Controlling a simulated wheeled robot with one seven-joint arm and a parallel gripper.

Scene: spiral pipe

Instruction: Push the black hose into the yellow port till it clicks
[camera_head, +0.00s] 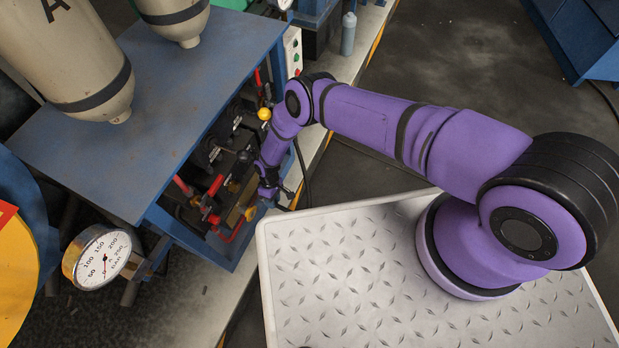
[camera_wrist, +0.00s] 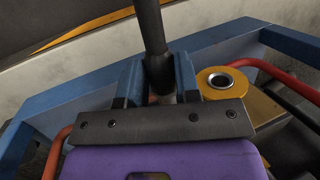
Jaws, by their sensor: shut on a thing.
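In the wrist view, the black hose (camera_wrist: 150,28) runs from the top edge down between the blue fingers of my gripper (camera_wrist: 158,80), which is shut on it. A light metal end shows just below the fingers. The yellow port (camera_wrist: 220,82) is a round yellow collar with a silver-rimmed hole, just right of the right finger. The hose is beside the port, apart from it in the picture; the height between them I cannot tell.
The blue bench (camera_head: 150,110) carries beige tanks (camera_head: 75,50). Red and black pipes crowd its open side; a red pipe (camera_wrist: 285,82) passes close behind the port. A blue frame bar (camera_wrist: 60,90) lies near my fingers. A pressure gauge (camera_head: 103,257) stands lower left.

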